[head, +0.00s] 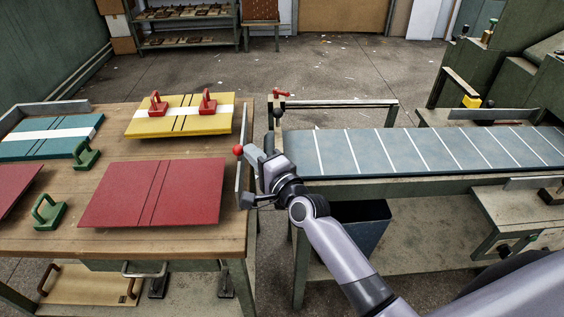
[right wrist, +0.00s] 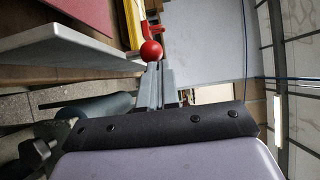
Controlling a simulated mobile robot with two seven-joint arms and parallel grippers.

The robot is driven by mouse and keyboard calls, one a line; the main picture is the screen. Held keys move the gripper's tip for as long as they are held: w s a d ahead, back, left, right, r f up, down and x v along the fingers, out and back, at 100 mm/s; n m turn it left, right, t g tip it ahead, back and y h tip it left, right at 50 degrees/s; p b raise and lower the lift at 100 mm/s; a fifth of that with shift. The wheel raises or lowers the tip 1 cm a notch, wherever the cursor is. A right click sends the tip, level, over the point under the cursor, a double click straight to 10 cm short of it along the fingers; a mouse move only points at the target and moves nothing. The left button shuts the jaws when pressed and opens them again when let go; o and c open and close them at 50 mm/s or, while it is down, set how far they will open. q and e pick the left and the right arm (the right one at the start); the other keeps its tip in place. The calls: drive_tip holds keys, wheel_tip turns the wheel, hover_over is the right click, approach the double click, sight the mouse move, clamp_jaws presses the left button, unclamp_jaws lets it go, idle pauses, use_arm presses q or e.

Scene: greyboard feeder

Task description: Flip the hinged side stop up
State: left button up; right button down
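The side stop (head: 242,184) is a narrow grey plate along the right edge of the wooden table, seen almost edge-on in the head view. A red ball knob (head: 238,150) shows beside it. My right gripper (head: 250,152) is at the knob, with its fingertips close to or touching it. In the right wrist view its fingers (right wrist: 160,82) lie close together, and the red ball (right wrist: 151,50) sits at their tips, not clearly between them. The pale plate (right wrist: 65,48) runs left of the ball there. My left gripper is out of view.
The table holds a red board (head: 155,192), a yellow board (head: 180,126) with red clamps, a teal board (head: 50,140) and green handles (head: 86,154). A blue-grey conveyor (head: 420,150) with white lines lies right of a gap. A dark bin (head: 362,228) stands beneath.

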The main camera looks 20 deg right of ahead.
drive_tip(key=shift+a+r, duration=0.35)
drive_tip(key=shift+a, duration=0.05)
idle(0.4)
drive_tip(key=shift+d, duration=0.1)
